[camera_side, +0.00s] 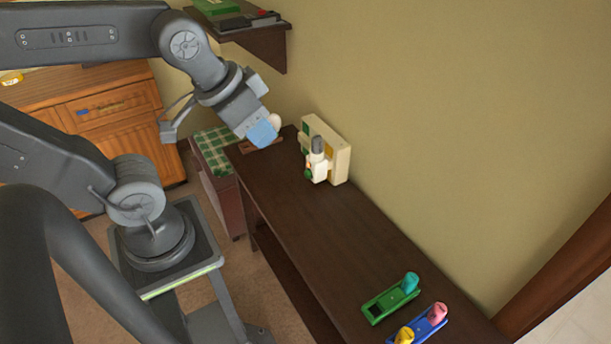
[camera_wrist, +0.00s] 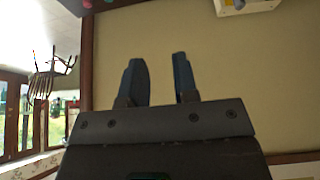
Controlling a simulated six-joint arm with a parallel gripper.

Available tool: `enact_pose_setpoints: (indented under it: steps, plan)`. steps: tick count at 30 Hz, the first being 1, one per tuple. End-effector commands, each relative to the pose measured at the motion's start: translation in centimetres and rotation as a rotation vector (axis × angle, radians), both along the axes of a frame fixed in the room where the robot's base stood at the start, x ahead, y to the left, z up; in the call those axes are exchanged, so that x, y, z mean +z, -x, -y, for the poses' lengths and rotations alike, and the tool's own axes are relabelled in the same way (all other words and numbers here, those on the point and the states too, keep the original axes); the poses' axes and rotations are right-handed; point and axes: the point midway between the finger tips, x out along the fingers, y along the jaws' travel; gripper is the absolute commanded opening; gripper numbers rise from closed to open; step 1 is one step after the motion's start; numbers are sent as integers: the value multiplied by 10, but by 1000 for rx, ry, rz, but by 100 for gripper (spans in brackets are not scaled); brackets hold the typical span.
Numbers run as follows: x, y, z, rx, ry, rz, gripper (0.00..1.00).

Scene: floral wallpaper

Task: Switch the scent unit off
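What appears to be the scent unit (camera_side: 317,166) is a small cream-white body with a grey cylindrical top and a green round part low on its side. It sits against the front of a cream panel box (camera_side: 342,160) at the wall end of the dark table. My gripper (camera_side: 262,133) has blue fingers and hangs over the table's far end, left of the unit and apart from it. In the wrist view, my gripper (camera_wrist: 160,80) has its two fingers apart with nothing between them. Part of a cream box (camera_wrist: 246,7) shows at the top edge there. The unit's switch state cannot be told.
The dark table (camera_side: 345,225) is clear in the middle. Green (camera_side: 391,299) and blue (camera_side: 430,326) holders with coloured pieces lie at its near end. A white rounded object (camera_side: 273,121) is just behind my gripper. A wall shelf (camera_side: 262,42) hangs above.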

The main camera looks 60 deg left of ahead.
Motion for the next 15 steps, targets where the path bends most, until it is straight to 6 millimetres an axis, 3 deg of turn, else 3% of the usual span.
enact_pose_setpoints:
  steps: [8, 15]
  plan:
    - [0, 0, 0, 0, 0, 0, 0]
    - [0, 0, 0, 0, 0, 0, 0]
